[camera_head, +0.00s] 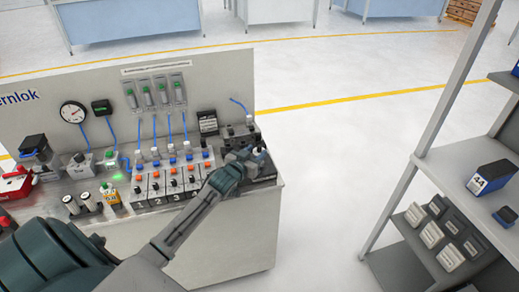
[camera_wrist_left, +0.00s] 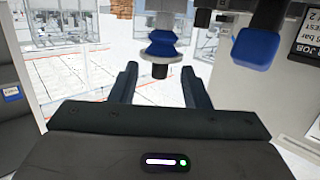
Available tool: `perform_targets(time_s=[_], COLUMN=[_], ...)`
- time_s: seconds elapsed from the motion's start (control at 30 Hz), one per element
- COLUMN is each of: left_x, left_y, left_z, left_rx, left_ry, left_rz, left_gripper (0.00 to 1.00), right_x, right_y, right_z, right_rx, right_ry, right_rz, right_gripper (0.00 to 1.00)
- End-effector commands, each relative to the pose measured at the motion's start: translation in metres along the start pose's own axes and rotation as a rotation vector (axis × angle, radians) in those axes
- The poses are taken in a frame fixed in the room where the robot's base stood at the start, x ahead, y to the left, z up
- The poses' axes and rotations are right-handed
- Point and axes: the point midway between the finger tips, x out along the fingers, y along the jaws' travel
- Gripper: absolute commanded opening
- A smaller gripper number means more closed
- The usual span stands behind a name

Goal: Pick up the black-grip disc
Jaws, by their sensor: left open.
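I cannot single out the black-grip disc for certain. My left gripper (camera_head: 248,158) is at the right end of the bench, beside a dark unit, and partly hides what is there. In the left wrist view my left gripper (camera_wrist_left: 160,66) is open, with its two dark fingers apart. A blue ribbed piece with a dark lower stub (camera_wrist_left: 161,47) shows between and beyond the fingertips; I cannot tell whether it touches them. A second blue piece (camera_wrist_left: 256,48) hangs to its right. My right gripper is not in view.
The bench's back panel carries a gauge (camera_head: 73,114) and blue tubes. A row of numbered valve units stands left of my left gripper. A grey shelf (camera_head: 455,160) with a blue box (camera_head: 490,177) stands at right. Open floor (camera_head: 335,150) lies between bench and shelf.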

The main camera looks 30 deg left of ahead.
Motion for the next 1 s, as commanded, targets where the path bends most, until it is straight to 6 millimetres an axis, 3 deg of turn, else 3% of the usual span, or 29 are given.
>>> perform_targets(time_s=[0.4, 0.67, 0.77, 0.9, 1.0], left_x=[0.05, 0.053, 0.053, 0.053, 0.053], left_y=[0.0, 0.0, 0.0, 0.0, 0.0], left_z=[-0.001, 0.001, 0.001, 0.001, 0.001], left_rx=[-0.001, 0.001, 0.001, 0.001, 0.001], left_ry=[0.0, 0.0, -0.001, -0.001, -0.002], left_rz=[-0.001, 0.0, 0.0, -0.001, -0.001], left_gripper=[0.42, 0.42, 0.29, 0.01, 0.0], right_x=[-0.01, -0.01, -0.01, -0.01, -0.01], right_y=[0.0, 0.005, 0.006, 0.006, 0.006], right_z=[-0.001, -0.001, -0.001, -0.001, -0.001], right_rx=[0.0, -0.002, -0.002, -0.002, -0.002], right_ry=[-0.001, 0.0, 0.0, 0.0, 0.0], right_rz=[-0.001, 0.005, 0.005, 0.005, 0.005], right_gripper=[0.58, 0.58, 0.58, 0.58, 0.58])
